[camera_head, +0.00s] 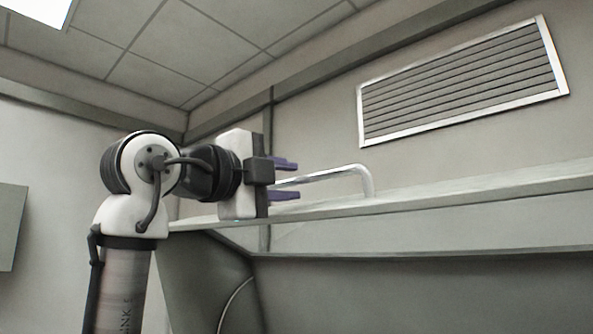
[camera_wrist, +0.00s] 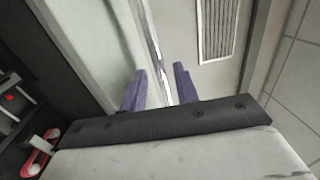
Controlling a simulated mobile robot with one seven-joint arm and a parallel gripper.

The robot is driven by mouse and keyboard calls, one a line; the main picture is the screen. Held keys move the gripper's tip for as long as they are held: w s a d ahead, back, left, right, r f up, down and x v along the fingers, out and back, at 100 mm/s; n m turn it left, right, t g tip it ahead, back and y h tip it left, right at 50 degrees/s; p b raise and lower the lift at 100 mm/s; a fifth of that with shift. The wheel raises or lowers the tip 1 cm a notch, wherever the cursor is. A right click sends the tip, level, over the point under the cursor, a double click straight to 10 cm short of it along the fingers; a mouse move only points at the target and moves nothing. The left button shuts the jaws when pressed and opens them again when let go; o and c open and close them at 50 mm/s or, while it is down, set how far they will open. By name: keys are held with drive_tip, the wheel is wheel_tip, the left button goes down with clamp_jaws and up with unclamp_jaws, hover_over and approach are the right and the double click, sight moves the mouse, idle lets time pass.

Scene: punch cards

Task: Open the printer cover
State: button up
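The printer cover (camera_head: 440,227) is a long pale grey panel with a ledge-like top, running to the right edge of the head view. It also shows in the wrist view (camera_wrist: 88,40). A curved silver handle (camera_head: 350,172) stands on it, and its bar runs between my fingers in the wrist view (camera_wrist: 151,40). My gripper (camera_head: 297,181) has purple fingers, one above the bar's left end and one below it. The fingers are apart in the wrist view (camera_wrist: 160,72), with gaps beside the bar. I cannot tell whether either finger touches it. The handle's left end is hidden.
A slatted vent (camera_head: 460,85) is on the wall above the cover. A grey panel (camera_head: 12,225) is at the far left. Red and black items (camera_wrist: 35,158) show at the wrist view's lower left. The space above the handle looks clear.

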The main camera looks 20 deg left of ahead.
sight(293, 181)
drive_tip(key=shift+p+x, duration=0.35)
drive_tip(key=shift+x, duration=1.2)
clamp_jaws()
